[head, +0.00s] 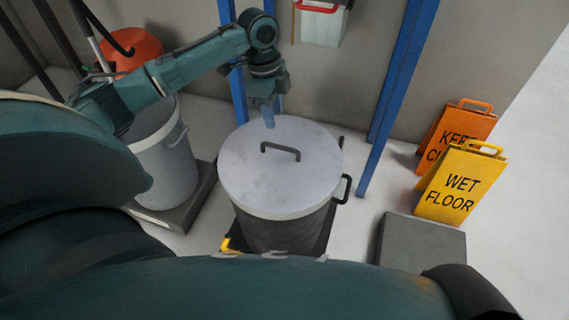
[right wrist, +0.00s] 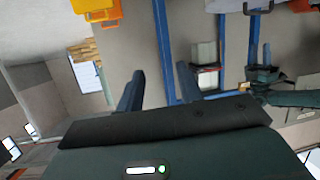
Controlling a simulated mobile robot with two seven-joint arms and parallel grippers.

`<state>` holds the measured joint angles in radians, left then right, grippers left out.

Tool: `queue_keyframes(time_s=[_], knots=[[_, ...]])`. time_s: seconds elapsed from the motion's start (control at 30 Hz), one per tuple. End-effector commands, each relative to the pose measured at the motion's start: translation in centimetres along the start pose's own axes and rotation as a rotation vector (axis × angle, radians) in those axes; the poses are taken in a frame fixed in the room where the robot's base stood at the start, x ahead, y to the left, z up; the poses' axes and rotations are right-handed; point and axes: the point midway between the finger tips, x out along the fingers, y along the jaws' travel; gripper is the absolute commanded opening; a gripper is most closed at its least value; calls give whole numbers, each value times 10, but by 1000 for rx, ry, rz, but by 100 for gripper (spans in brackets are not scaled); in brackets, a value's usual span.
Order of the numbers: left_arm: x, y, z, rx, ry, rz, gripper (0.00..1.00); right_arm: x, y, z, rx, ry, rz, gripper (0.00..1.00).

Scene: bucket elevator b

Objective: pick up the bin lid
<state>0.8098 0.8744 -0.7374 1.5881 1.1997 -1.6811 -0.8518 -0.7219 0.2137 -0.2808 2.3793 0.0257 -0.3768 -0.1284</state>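The bin lid (head: 244,180) is a round, pale grey disc with a dark bar handle (head: 280,149) on top. It lies flat on a dark grey bin (head: 285,235) in the middle of the head view. My left gripper (head: 268,118) points down over the lid's far edge, beyond the handle. Its fingers overlap in this view, so their opening is unclear, and I cannot tell whether they touch the lid. My right gripper (right wrist: 195,82) shows two blue fingers wide apart with nothing between them. It is hidden in the head view.
A second grey bin (head: 168,165) with an orange-red thing (head: 135,48) above it stands left. Blue posts (head: 397,85) rise behind the lidded bin. Yellow (head: 460,183) and orange (head: 455,132) floor signs stand right, near a grey block (head: 420,245). A wall box (head: 322,24) hangs behind.

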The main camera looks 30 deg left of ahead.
Motion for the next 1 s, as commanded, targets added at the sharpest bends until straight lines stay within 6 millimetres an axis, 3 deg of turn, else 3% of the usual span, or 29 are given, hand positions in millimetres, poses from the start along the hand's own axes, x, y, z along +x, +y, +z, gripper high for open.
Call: queue_keyframes(time_s=[0.4, 0.63, 0.83, 1.0], knots=[[70, -1, 1, -1, 0, 1, 36, 9, -2, 0, -57, 146, 14, 36], [86, -2, 1, -1, 0, 1, 36, 11, -2, -1, -71, 192, 15, 36], [118, -8, 4, -1, 0, 0, 36, 14, -7, -1, -111, 301, 10, 36], [132, -7, 4, 0, -1, 0, 36, 13, -10, -5, -127, 350, 5, 36]])
